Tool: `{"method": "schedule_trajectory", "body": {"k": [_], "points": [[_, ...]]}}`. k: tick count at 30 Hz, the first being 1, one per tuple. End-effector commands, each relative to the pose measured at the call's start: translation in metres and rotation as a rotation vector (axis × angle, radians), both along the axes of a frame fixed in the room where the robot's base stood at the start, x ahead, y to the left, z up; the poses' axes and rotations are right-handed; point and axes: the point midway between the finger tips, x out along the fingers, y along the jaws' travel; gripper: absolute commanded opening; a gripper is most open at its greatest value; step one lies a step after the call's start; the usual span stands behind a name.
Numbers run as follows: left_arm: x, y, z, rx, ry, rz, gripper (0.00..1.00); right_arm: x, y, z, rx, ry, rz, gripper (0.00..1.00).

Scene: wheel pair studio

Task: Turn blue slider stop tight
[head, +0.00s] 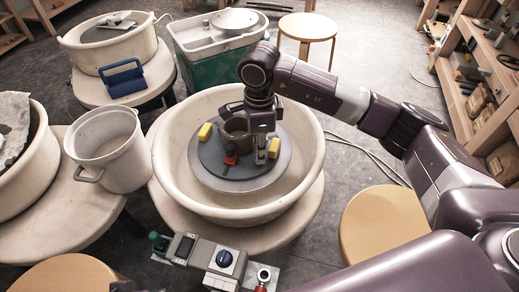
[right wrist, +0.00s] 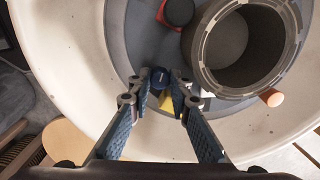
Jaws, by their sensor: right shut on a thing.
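My right gripper (head: 266,152) reaches down over the grey wheel head (head: 222,178) inside the large cream basin. In the right wrist view its fingers (right wrist: 165,88) are closed on the blue slider stop (right wrist: 159,77), a small round dark blue knob beside the pot. In the head view the gripper hides this stop. The grey-brown hollow pot (head: 235,127) stands upright on the wheel head; its open rim (right wrist: 203,62) shows in the right wrist view. A red stop (head: 231,160) sits at the pot's near side. My left gripper is not in view.
The basin's raised rim (head: 165,160) encloses the wheel head. A cream bucket (head: 105,150) and another wheel (head: 112,45) are at left. A stool (head: 385,222) stands at right.

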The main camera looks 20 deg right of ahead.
Motion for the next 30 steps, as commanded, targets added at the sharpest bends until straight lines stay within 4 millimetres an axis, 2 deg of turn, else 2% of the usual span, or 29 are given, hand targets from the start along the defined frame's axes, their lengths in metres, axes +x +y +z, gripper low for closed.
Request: {"method": "schedule_trajectory", "body": {"k": [12,24,25,30], "points": [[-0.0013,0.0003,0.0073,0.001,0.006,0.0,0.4,0.0003,-0.0004,0.001,0.0,0.001,-0.346,0.0],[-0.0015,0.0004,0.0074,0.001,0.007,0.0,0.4,0.0008,-0.0006,0.0005,0.0,-0.001,-0.396,0.0],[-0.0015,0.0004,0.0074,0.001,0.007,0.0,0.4,0.0008,-0.0006,0.0005,0.0,-0.001,-0.395,0.19],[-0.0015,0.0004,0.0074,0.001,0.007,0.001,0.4,0.0008,-0.0005,0.0005,0.0,-0.001,-0.394,0.36]]}}
